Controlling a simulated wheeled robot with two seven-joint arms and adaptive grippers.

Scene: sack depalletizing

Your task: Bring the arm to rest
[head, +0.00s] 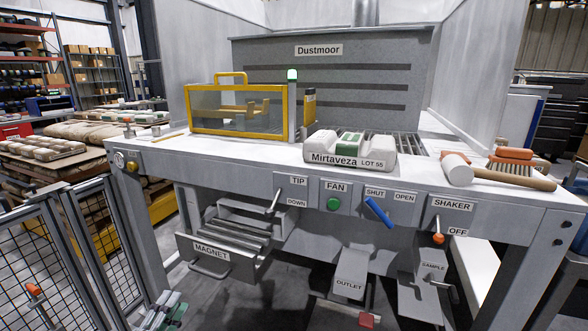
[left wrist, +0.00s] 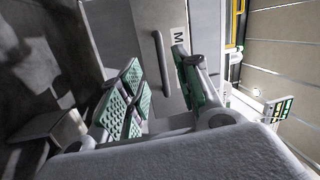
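My left gripper (head: 165,312) shows low in the head view, at the bottom edge left of centre, in front of the bench and below the magnet drawer (head: 222,254). Its green-padded fingers also show in the left wrist view (left wrist: 156,78). They stand apart with nothing between them. The drawer front, with its dark handle and a label starting with M, lies beyond the fingers in the left wrist view (left wrist: 162,25). The drawer sticks out under the bench with its bars visible. My right gripper is not in view.
The grey bench (head: 350,178) carries a yellow-framed guard (head: 240,110), a Mirtaveza sack (head: 348,152) and a brush (head: 512,175). A mesh fence (head: 65,260) stands at left. An outlet chute (head: 350,275) and sample chute (head: 425,290) hang below the bench.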

